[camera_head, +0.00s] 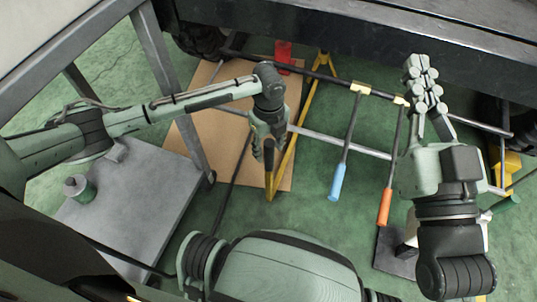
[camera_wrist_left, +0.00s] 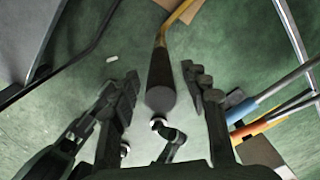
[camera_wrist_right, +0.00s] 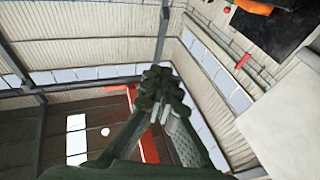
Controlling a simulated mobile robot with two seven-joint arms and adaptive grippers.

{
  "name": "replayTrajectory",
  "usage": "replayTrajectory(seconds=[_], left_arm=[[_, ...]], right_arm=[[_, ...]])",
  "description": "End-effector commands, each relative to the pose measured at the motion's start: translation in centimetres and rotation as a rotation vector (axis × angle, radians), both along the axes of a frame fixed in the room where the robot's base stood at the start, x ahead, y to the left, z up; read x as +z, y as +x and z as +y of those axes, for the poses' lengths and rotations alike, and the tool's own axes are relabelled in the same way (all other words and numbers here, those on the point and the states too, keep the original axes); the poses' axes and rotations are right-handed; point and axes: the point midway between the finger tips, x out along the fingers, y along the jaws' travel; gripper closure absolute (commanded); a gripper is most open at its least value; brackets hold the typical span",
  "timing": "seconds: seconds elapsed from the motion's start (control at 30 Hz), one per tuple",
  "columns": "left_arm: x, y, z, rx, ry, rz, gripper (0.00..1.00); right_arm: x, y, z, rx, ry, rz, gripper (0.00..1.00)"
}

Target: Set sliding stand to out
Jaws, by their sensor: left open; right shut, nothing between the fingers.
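A yellow bent bar (camera_head: 287,148) with a black grip (camera_head: 269,165) stands under the dark frame; which part is the sliding stand is not certain. My left gripper (camera_head: 262,150) is open at the black grip. In the left wrist view the black grip (camera_wrist_left: 161,80) lies between the spread fingers, with gaps on both sides. My right gripper (camera_head: 421,72) is raised at the right, shut and empty, its fingers pointing away from the floor. It also shows shut in the right wrist view (camera_wrist_right: 162,85). A blue-handled lever (camera_head: 337,181) and an orange-handled lever (camera_head: 385,206) hang from a cross bar.
A dark chassis beam (camera_head: 330,45) runs across the back. A brown board (camera_head: 196,135) lies on the green floor.

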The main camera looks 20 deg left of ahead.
Motion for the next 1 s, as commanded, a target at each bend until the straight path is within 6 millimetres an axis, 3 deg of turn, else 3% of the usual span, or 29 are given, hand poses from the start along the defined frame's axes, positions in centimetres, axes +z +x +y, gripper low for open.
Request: replayTrajectory(seconds=[0.23, 0.6, 1.0], left_arm=[[-3.2, 0.0, -0.1, 0.0, -0.002, 0.001, 0.54], [-3.8, 0.0, 0.0, -0.001, -0.001, -0.001, 0.54], [-3.8, 0.0, 0.0, -0.001, -0.001, -0.001, 1.0]], right_arm=[[2.3, -0.8, 0.0, 0.004, 0.058, -0.131, 1.0], [2.8, -0.9, -0.2, 0.002, 0.066, -0.16, 1.0], [2.8, -0.9, -0.2, 0.002, 0.066, -0.16, 1.0]])
